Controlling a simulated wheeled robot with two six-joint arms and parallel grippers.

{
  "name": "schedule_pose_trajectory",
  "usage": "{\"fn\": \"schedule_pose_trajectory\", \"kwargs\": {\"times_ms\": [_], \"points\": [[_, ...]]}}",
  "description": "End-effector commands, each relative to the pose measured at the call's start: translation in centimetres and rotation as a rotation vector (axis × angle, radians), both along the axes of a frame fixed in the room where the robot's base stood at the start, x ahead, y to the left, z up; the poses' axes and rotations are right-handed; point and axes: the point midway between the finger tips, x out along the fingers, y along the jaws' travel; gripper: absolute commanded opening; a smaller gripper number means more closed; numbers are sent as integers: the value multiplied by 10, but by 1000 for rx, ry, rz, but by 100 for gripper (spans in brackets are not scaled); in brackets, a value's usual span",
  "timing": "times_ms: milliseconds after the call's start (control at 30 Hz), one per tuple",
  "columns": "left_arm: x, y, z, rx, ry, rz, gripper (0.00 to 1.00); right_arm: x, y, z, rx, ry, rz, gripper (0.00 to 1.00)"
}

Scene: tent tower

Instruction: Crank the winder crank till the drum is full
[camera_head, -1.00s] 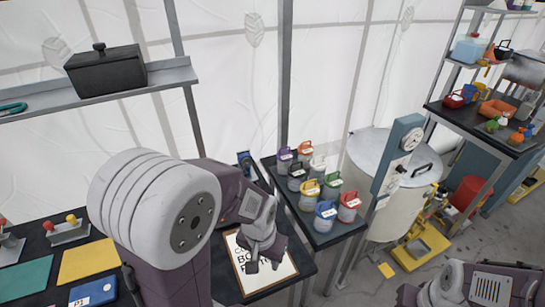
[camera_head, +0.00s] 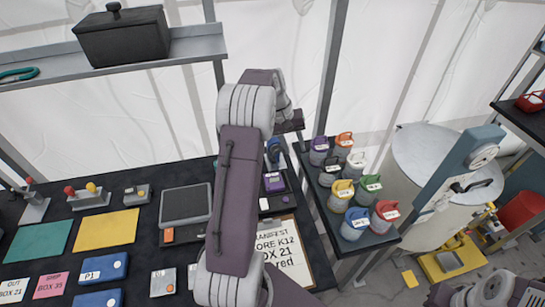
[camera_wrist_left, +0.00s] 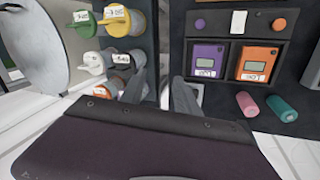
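I cannot pick out a winder crank or its drum with certainty in either view. In the head view my left gripper (camera_head: 291,122) is raised beyond the back edge of the dark table, left of the coloured jars; its fingertips are unclear there. In the left wrist view the two grey fingers (camera_wrist_left: 159,90) stand apart with nothing visibly held between them. A dark gripper body fills the lower part of that view. Part of my right arm shows at the lower right of the head view; its gripper is out of frame.
Several lidded jars (camera_head: 343,193) stand on a side stand. A large pale vat (camera_head: 433,160) and yellow equipment (camera_head: 452,262) are to its right. A clipboard (camera_head: 286,252) and a purple device (camera_head: 274,182) lie on the table. A shelf (camera_head: 195,48) holds a black box (camera_head: 122,36).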

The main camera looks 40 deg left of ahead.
Motion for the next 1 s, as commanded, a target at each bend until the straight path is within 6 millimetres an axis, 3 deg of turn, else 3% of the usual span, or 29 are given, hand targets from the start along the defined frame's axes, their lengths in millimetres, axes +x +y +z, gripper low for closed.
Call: {"fn": "schedule_pose_trajectory", "kwargs": {"times_ms": [33,100,233,467,800,1000], "points": [[0,39,-14,-21,-2,77,38,0,0,-3,0,0,0,0],[-6,81,-27,-47,-7,163,38,0,0,-4,0,0,0,0],[-16,117,-40,-67,-13,238,38,0,0,-5,0,0,0,0],[-14,117,-50,-69,-11,242,38,0,0,-2,0,0,0,0],[4,101,-110,-68,-11,240,38,0,0,12,0,0,0,0],[8,99,-125,-67,-13,242,38,0,0,13,0,0,0,0]]}}
